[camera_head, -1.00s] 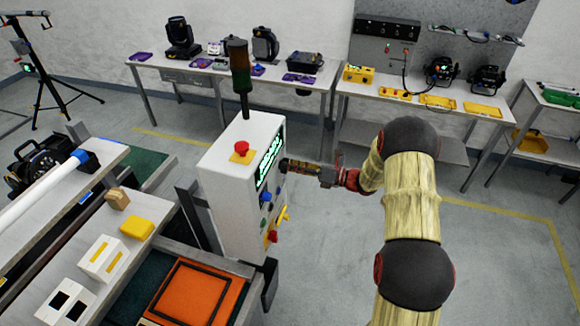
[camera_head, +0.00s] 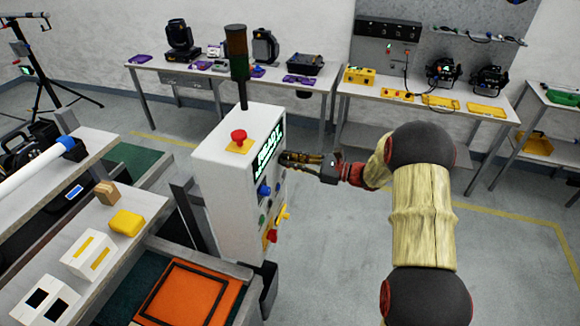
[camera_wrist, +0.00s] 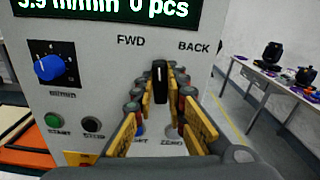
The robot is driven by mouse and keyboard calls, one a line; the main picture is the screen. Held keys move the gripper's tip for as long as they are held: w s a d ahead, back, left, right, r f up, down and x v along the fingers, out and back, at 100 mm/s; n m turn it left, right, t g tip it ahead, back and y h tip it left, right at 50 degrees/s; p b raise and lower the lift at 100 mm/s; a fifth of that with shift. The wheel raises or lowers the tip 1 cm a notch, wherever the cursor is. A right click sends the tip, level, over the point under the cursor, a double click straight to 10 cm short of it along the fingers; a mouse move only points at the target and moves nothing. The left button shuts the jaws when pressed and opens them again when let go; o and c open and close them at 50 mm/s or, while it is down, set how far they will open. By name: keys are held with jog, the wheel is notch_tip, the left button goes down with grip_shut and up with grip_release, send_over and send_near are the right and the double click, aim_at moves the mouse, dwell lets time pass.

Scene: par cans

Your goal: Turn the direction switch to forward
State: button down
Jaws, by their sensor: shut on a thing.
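The direction switch (camera_wrist: 160,82) is a black handle with a pale line, standing upright between the printed FWD and BACK labels on the white control box (camera_head: 222,205). My gripper (camera_head: 284,159) reaches the box's panel from the right in the head view. In the wrist view my gripper's (camera_wrist: 161,88) yellow-padded fingers lie on both sides of the handle, shut on it. The switch itself cannot be made out in the head view, where the fingers are in the way.
A blue knob (camera_wrist: 48,66), a green button (camera_wrist: 53,120) and a black button (camera_wrist: 91,124) sit left of the fingers. Labels below are partly covered. A red mushroom button (camera_head: 239,136) tops the box. Open floor lies to the right.

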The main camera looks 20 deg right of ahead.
jog(key=shift+s+f+n+b, duration=0.1)
jog(key=shift+f+n+b, duration=0.05)
jog(key=shift+n+b, duration=2.8)
jog(key=shift+n, duration=0.25)
jog(key=c, duration=1.8)
grip_release()
jog(key=shift+c, duration=0.2)
jog(key=shift+o, duration=0.2)
jog(key=v, duration=1.2)
